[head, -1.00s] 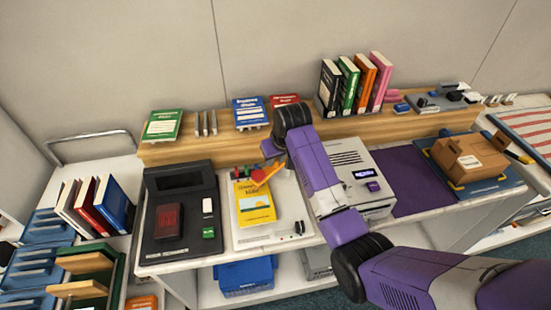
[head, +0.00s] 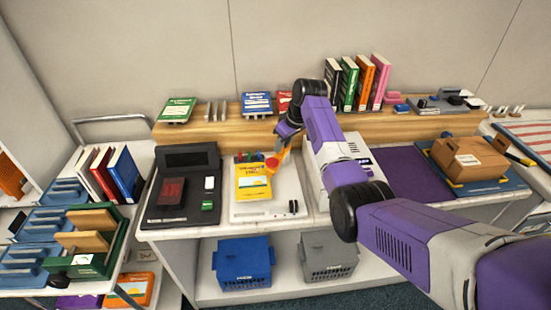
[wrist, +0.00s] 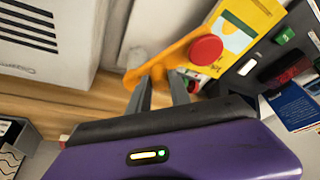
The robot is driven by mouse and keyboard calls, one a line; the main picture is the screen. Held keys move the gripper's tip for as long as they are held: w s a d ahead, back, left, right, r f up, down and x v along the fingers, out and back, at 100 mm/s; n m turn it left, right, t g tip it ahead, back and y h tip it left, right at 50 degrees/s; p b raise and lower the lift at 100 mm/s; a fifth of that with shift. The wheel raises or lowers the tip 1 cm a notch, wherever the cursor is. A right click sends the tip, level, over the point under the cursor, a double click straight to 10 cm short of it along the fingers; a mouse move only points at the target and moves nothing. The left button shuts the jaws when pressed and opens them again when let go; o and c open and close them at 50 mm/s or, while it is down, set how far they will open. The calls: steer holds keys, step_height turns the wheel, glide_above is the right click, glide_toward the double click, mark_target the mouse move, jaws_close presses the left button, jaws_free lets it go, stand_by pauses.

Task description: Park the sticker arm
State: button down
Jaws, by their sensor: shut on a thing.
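The sticker arm is an orange lever with a red round knob; in the head view its orange part (head: 281,160) shows at the upper right of a yellow book (head: 253,184), partly hidden by my gripper. In the wrist view the orange lever (wrist: 165,62) runs slantwise, its red knob (wrist: 206,50) over the edge of the yellow book (wrist: 245,25). My gripper (wrist: 163,78) is shut on the lever near its end, away from the knob. In the head view my gripper (head: 282,150) comes down from behind the station. The book lies on a white base plate (head: 282,211).
A black tray device (head: 162,218) with a dark red item stands left of the base plate. A white printer-like box (head: 322,153) stands close on the right. A wooden shelf (head: 225,131) with books runs behind. A purple mat (head: 400,180) is bare.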

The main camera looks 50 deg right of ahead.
steer(key=n, duration=0.1)
steer(key=s+d+n+y+b, duration=0.1)
steer(key=n, duration=0.1)
steer(key=shift+s, duration=0.15)
steer(key=shift+s+d+n+y+b, duration=0.25)
steer(key=shift+n+y+b, duration=0.1)
steer(key=shift+n, duration=0.35)
steer(key=shift+s+d+n+y+b, duration=0.1)
steer(key=shift+d+n+y+b, duration=0.2)
steer(key=shift+n, duration=0.4)
steer(key=shift+g, duration=0.3)
steer(key=c, duration=1.2)
jaws_free()
steer(key=shift+b+v, duration=0.6)
steer(key=shift+v, duration=3.3)
